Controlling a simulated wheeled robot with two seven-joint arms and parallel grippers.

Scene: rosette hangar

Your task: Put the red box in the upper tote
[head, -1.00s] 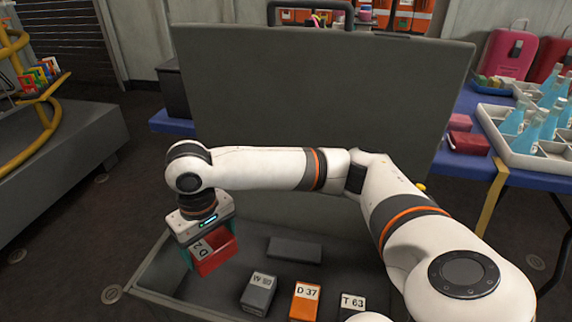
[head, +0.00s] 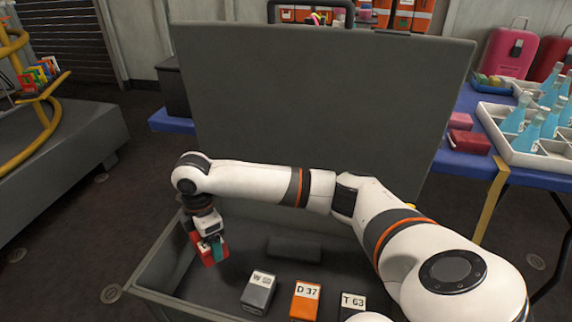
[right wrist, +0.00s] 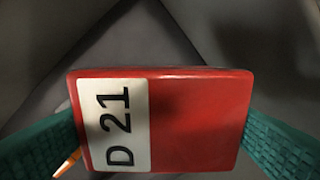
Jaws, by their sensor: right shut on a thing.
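The red box (head: 208,254) is in my right gripper (head: 211,243), over the left end of an open grey case (head: 165,256). In the right wrist view the red box (right wrist: 200,120) shows a white label reading D 21, with a green finger against each side. I cannot tell whether its underside touches the case floor. I cannot pick out an upper tote in these views. My left gripper is not in view.
In the case stand a grey box (head: 259,292), an orange box (head: 305,301) and a dark box (head: 352,303). The case's raised lid (head: 330,100) stands behind my arm. A blue table (head: 470,165) at right holds a white bottle tray (head: 512,150).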

